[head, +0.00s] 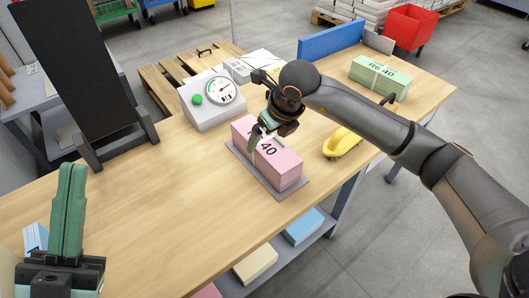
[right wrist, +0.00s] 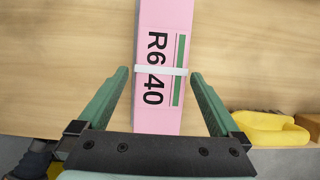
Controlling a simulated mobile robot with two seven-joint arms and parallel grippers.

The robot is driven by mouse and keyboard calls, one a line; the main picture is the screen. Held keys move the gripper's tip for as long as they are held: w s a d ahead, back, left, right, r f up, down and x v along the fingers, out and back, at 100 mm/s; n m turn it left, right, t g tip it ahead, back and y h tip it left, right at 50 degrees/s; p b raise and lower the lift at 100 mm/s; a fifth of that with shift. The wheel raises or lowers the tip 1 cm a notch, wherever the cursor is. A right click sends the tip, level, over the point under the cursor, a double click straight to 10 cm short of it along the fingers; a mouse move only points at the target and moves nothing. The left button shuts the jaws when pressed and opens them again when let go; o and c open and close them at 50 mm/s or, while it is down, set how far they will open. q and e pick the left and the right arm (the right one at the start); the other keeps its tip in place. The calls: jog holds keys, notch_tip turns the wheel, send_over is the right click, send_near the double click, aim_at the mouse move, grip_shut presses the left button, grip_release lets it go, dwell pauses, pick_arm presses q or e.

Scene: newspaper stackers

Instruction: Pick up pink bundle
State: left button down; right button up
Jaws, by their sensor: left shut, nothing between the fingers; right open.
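The pink bundle (head: 272,163) lies on a grey plate (head: 236,151) on the wooden table, with a white band around its middle and dark print on top. In the right wrist view the pink bundle (right wrist: 160,105) runs lengthwise between the spread fingers. My right gripper (head: 262,132) is open over the bundle, and its green fingers (right wrist: 158,85) show one on each side with gaps. Whether the fingers reach down beside its sides I cannot tell. My left gripper (head: 68,215) is shut and empty, pointing up at the table's lower left.
A scale with a dial (head: 211,98) stands behind the bundle. A yellow tool (head: 342,142) lies right of it, also in the wrist view (right wrist: 270,128). A green bundle (head: 380,77) and a blue panel (head: 331,39) are at the far right. The left table middle is clear.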

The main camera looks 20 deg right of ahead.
aim_at(267, 142)
jog(key=shift+w+f, duration=0.15)
jog(key=shift+f, duration=0.3)
jog(key=x, duration=0.1)
jog(key=b+x, duration=0.1)
jog(key=x, duration=0.3)
jog(key=shift+s+d+f+b, duration=0.1)
jog(key=shift+s+d+b, duration=0.05)
jog(key=shift+s+b, duration=0.2)
grip_shut()
jog(key=shift+w+r, duration=0.15)
jog(key=shift+r, duration=0.1)
